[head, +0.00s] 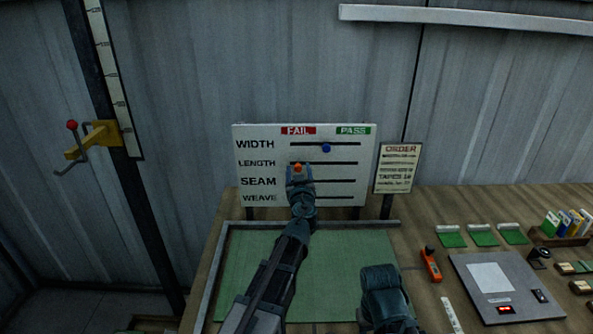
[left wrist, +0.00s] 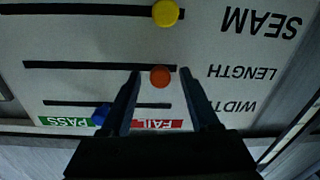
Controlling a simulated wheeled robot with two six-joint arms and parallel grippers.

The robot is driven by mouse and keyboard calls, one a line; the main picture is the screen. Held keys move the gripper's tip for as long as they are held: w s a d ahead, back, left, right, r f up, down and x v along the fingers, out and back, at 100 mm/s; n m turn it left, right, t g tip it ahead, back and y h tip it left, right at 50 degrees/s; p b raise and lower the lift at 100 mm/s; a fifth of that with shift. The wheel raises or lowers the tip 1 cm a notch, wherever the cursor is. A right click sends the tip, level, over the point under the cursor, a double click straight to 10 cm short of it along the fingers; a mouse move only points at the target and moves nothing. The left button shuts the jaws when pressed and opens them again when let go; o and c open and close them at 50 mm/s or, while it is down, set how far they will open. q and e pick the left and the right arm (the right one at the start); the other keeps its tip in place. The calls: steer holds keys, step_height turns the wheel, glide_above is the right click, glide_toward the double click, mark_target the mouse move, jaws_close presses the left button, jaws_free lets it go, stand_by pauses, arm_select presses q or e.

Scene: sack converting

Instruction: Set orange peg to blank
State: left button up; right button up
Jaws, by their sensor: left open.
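The white board (head: 350,188) stands upright at the back of the table, with WIDTH, LENGTH, SEAM and WEAVE slots under FAIL and PASS labels. The orange peg (head: 298,167) is at the FAIL end of the LENGTH slot. In the left wrist view, which is upside down, the orange peg (left wrist: 160,77) appears between the fingertips of my open left gripper (left wrist: 161,72). In the head view my left gripper (head: 299,178) covers part of the SEAM and WEAVE rows. My right gripper (head: 384,285) is low, right of centre; its fingers cannot be made out.
A blue peg (head: 326,148) is in the WIDTH slot. A yellow peg (left wrist: 165,13) is in the SEAM slot near its FAIL end. An order card (head: 398,167) stands right of the board.

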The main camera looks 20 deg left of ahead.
arm_select(q)
jaws_close()
stand_by(0.3)
stand_by(1.1)
